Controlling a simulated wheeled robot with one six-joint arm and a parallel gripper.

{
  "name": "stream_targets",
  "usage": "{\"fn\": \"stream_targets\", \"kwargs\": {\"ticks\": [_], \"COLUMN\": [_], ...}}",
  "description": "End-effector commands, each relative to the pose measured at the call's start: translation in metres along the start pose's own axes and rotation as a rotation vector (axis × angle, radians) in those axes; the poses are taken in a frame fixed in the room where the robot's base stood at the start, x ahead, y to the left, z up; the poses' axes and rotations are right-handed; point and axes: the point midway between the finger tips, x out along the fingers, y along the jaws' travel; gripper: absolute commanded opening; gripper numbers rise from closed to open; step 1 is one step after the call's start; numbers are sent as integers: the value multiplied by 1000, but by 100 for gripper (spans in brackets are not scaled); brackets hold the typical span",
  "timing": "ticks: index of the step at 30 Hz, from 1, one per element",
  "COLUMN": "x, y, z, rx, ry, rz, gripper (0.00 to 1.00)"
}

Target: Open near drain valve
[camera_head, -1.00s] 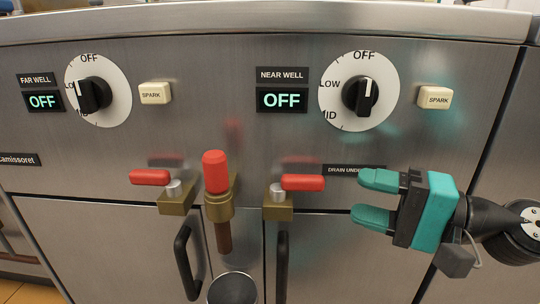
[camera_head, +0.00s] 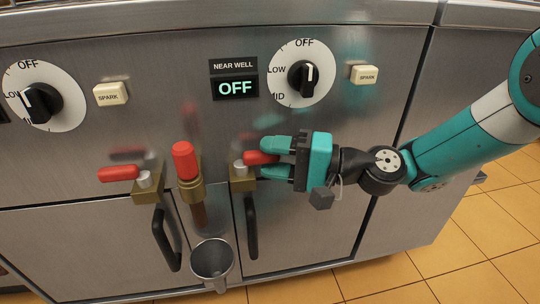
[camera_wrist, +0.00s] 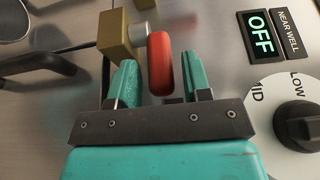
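The near drain valve has a red lever handle (camera_head: 262,157) on a brass body (camera_head: 242,179), below the near well controls. The lever points right, roughly level. My gripper (camera_head: 276,158) is open, with one teal finger above the lever and one below it. In the wrist view the red lever (camera_wrist: 159,64) lies between the two fingertips (camera_wrist: 158,82), with a gap visible on each side. The brass body also shows there (camera_wrist: 117,37).
Another red lever valve (camera_head: 119,173) is at the left, and an upright red handle (camera_head: 185,160) stands between the valves above a metal funnel (camera_head: 212,261). The near well knob (camera_head: 303,76) is above my gripper. Black door handles (camera_head: 251,225) hang below.

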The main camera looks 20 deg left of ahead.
Motion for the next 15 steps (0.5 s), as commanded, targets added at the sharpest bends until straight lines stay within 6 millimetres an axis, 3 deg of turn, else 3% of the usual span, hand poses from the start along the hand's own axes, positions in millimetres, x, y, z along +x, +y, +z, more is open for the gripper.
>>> {"fn": "stream_targets", "kwargs": {"ticks": [1,5,15], "x": [0,1,2], "y": [0,0,-1], "z": [0,0,4], "rx": [0,0,2], "ry": [-1,-2,30], "rz": [0,0,-2], "gripper": [33,3,2]}}
